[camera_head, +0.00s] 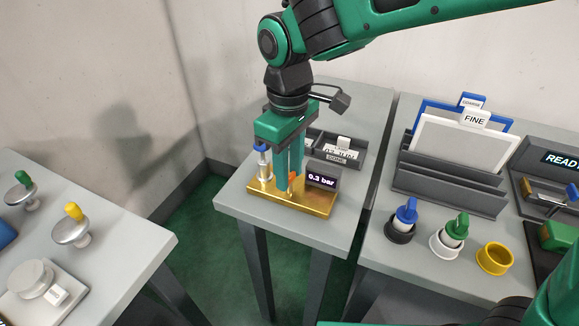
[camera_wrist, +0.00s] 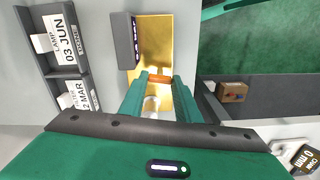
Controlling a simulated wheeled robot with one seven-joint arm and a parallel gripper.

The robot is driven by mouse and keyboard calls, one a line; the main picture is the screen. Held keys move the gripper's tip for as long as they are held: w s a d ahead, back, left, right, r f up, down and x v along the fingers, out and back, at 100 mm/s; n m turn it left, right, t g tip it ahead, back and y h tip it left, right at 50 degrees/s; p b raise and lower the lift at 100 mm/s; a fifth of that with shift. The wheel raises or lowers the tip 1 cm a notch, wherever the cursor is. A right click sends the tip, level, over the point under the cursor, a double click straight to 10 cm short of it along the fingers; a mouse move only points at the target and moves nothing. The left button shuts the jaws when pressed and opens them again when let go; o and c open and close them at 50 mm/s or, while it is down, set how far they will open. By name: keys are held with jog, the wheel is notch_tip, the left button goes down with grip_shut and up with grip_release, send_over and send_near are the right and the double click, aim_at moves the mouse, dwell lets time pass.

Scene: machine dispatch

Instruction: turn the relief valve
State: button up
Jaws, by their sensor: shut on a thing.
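The relief valve's orange handle (camera_head: 293,176) sits on a gold base (camera_head: 312,205) on the middle table. It also shows as an orange bar between the fingertips in the wrist view (camera_wrist: 160,78). My gripper (camera_head: 289,186) points down from above and is shut on this handle. In the wrist view my gripper (camera_wrist: 162,80) hides part of the base. A dark display (camera_head: 321,180) beside the handle reads 0.3 bar.
A blue-topped fitting (camera_head: 262,162) stands at the base's left. A dark card tray (camera_head: 340,150) lies behind. The left table bears yellow and green knobs (camera_head: 72,230).

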aim_at(291, 174)
jog(key=shift+w+d+n, duration=0.15)
jog(key=shift+d+n, duration=0.05)
jog(key=shift+n, duration=0.7)
jog(key=o, duration=0.9)
jog(key=shift+o, duration=0.7)
jog(key=shift+r, duration=0.1)
notch_tip(291, 174, up, 11)
